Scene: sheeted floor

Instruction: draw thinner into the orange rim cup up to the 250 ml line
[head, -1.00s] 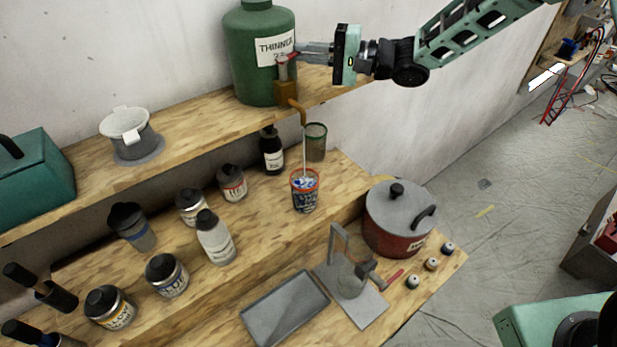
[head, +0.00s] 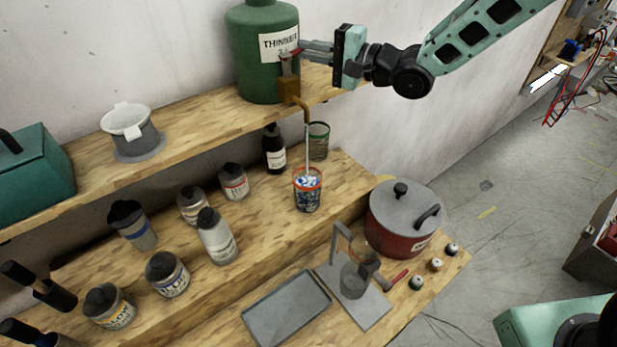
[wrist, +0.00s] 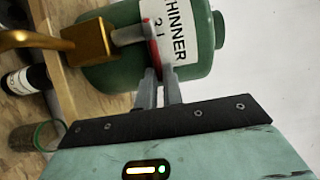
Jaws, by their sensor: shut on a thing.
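The green thinner jug (head: 250,45) stands on the upper shelf, its label reading THINNER. Its brass tap (head: 289,88) has a down-curved spout, and a thin pale stream falls from it into the orange rim cup (head: 308,192). The cup stands upright on the lower bench and has blue and white markings; its level and 250 ml line are too small to read. My gripper (head: 299,54) is shut on the red-marked tap handle (head: 287,58). In the wrist view, the fingers (wrist: 160,85) close at the red handle (wrist: 154,52); the cup is not visible there.
A green-rimmed cup (head: 319,140) and a dark bottle (head: 273,148) stand behind the orange rim cup. Several paint jars stand to the left. A red pot (head: 402,225), a metal stand (head: 352,285) and a grey tray (head: 287,308) are in front.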

